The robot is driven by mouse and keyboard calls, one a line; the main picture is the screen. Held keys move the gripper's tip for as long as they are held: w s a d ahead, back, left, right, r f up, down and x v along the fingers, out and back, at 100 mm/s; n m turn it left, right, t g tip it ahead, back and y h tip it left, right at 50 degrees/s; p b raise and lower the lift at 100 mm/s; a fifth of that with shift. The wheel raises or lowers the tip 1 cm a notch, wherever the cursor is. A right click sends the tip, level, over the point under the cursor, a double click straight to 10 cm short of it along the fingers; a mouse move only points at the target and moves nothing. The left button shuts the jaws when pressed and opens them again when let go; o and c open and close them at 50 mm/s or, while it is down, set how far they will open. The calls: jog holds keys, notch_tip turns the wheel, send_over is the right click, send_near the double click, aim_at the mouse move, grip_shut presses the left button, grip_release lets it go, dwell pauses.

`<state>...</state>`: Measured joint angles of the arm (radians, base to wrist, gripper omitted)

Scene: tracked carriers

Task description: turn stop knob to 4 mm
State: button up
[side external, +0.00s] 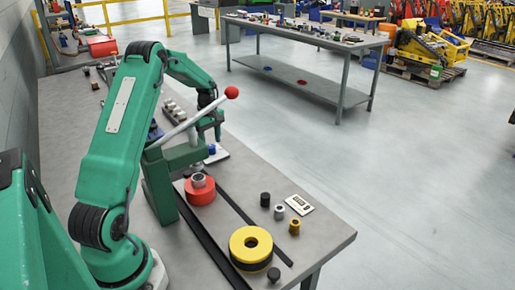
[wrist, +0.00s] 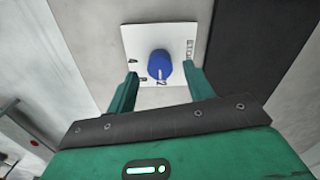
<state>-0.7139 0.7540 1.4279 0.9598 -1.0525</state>
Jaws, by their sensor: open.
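The stop knob is blue (wrist: 160,63) and sits on a white plate (wrist: 180,34) printed with small numbers around it. A pale pointer line on the knob faces down in the wrist view, close to what looks like a 2. In the side view my gripper (side external: 209,136) hangs just above the blue knob (side external: 211,149), behind the press lever.
A green press (side external: 160,180) with a red-ball lever (side external: 231,92) stands close beside my gripper. A red cylinder (side external: 200,193), a yellow ring (side external: 251,246), small cylinders and a labelled card (side external: 299,204) lie toward the front.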

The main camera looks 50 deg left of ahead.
jog(key=shift+f, duration=1.2)
jog(key=c, duration=1)
